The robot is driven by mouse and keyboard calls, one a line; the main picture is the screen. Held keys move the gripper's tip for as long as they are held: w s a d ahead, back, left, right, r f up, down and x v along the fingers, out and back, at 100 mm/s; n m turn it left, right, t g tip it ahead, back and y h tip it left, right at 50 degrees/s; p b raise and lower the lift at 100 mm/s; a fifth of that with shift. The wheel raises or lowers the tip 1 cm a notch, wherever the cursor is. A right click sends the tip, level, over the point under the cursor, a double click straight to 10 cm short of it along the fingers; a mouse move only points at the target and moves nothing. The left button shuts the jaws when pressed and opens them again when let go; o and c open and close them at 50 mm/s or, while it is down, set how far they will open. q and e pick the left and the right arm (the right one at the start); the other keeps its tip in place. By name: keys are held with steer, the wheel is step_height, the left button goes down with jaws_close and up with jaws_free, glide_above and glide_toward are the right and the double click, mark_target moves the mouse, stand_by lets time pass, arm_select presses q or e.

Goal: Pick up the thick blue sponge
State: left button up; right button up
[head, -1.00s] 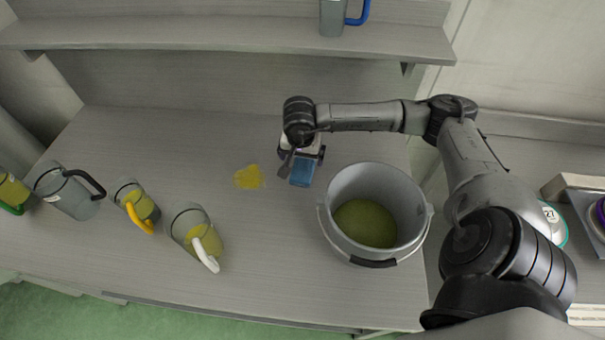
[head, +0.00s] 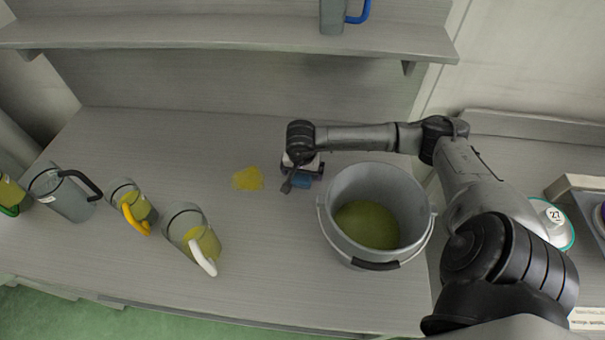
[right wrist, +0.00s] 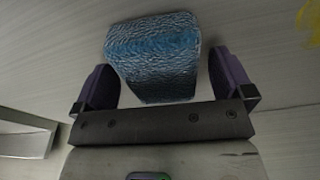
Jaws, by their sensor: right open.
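The thick blue sponge (right wrist: 152,58) sits on the grey worktop between the two fingers of my right gripper (right wrist: 162,82) in the right wrist view. The fingers are open, with a gap on each side of the sponge. In the head view, my right gripper (head: 302,172) points down over the sponge (head: 303,183) and hides most of it; only a small blue part shows. My left gripper is not in view.
A grey bucket (head: 337,195) of greenish liquid stands close to the right of the gripper. A yellow spill (head: 248,179) lies to the left. Several jugs, including a white-handled one (head: 190,235), stand farther left. A shelf (head: 230,38) runs above the back.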

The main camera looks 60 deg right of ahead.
steer(key=shift+c, duration=0.3)
steer(key=c, duration=0.9)
steer(key=shift+r, duration=0.1)
steer(key=shift+c, duration=0.2)
step_height(320, 180, up, 8)
steer(key=shift+r+p, duration=0.25)
steer(key=shift+p, duration=0.6)
steer(key=shift+r, duration=0.7)
